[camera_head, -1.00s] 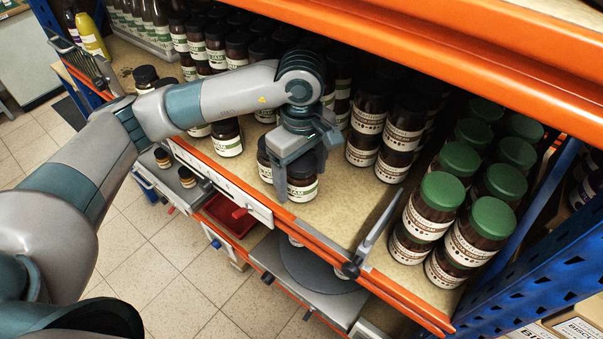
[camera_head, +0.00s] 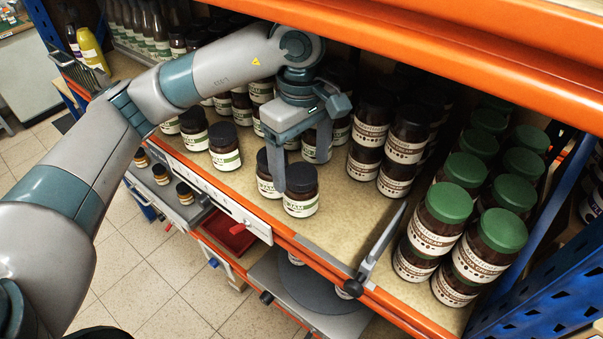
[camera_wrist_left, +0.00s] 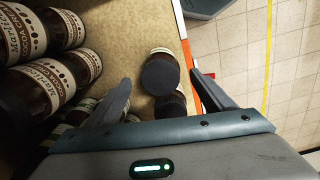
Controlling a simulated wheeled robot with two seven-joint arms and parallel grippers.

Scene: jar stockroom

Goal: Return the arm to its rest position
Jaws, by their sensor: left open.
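My left arm comes in from the left in the head view and reaches over the shelf. Its left gripper (camera_head: 303,172) is open, fingers pointing down, just behind and above a dark-lidded jam jar (camera_head: 301,205) near the shelf's front edge. That jar stands upright, and the gripper holds nothing. A second jam jar (camera_head: 266,187) stands close beside it on the left, partly hidden by a finger. In the left wrist view, a dark jar lid (camera_wrist_left: 160,75) shows between the spread fingers, with another lid just below it. My right gripper is not in view.
Stacked brown-labelled jars (camera_head: 404,145) stand right of the gripper, then green-lidded jars (camera_head: 448,203). A slanted grey divider (camera_head: 383,243) sits at the front. The orange beam (camera_head: 450,50) passes close above the arm. Bare shelf (camera_head: 345,205) lies right of the front jar.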

